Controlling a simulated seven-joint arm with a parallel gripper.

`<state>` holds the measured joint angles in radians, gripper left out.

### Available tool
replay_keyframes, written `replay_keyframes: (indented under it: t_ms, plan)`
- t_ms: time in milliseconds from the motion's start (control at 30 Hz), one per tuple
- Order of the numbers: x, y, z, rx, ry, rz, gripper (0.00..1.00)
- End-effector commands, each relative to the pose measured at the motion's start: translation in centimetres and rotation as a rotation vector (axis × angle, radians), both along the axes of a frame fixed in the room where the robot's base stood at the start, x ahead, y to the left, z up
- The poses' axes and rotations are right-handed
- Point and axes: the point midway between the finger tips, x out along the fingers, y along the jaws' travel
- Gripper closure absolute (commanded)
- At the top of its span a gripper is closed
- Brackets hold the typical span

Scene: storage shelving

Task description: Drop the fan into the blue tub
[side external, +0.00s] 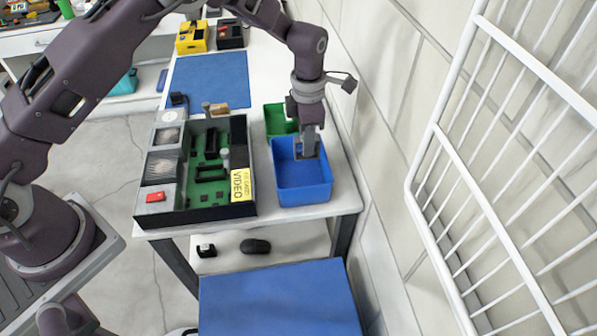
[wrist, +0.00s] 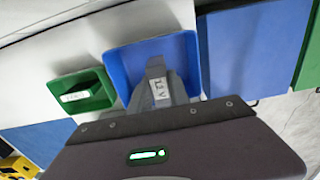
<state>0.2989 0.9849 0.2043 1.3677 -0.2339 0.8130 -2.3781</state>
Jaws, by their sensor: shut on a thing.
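The blue tub (side external: 303,195) stands on the white table at its front right. It also shows in the wrist view (wrist: 185,47). My gripper (side external: 308,145) points down over the tub's back part, its tips at about the rim or inside; the exact height is hard to tell. It is shut on a small dark thing, which appears to be the fan (side external: 299,152). In the wrist view a grey piece with a pale "12V" label (wrist: 161,93) shows between the fingers. The fingers hide much of the fan.
A green tub (side external: 277,119) stands right behind the blue one. An open case (side external: 210,212) with a circuit board and a yellow label is close on the left. A blue mat (side external: 210,80) lies farther back. The wall and a white wire rack (side external: 505,170) are on the right.

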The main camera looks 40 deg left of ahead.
Motion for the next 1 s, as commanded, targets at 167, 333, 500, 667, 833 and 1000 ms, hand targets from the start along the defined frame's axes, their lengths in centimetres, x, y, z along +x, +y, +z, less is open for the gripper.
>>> replay_keyframes:
  t_ms: [167,333,500,667,833,1000]
  plan:
    - [-0.1,0.0,-2.7,0.0,0.003,0.001,1.0]
    - [0.0,0.0,-4.0,-0.001,0.001,0.001,1.0]
    - [0.0,0.0,-4.1,-0.001,-0.001,0.001,1.0]
    - [0.0,0.0,-4.1,-0.001,-0.001,0.001,0.66]
    - [0.0,0.0,-4.1,-0.001,-0.001,0.0,0.52]
    - [0.0,0.0,-4.1,-0.001,-0.001,0.0,0.52]
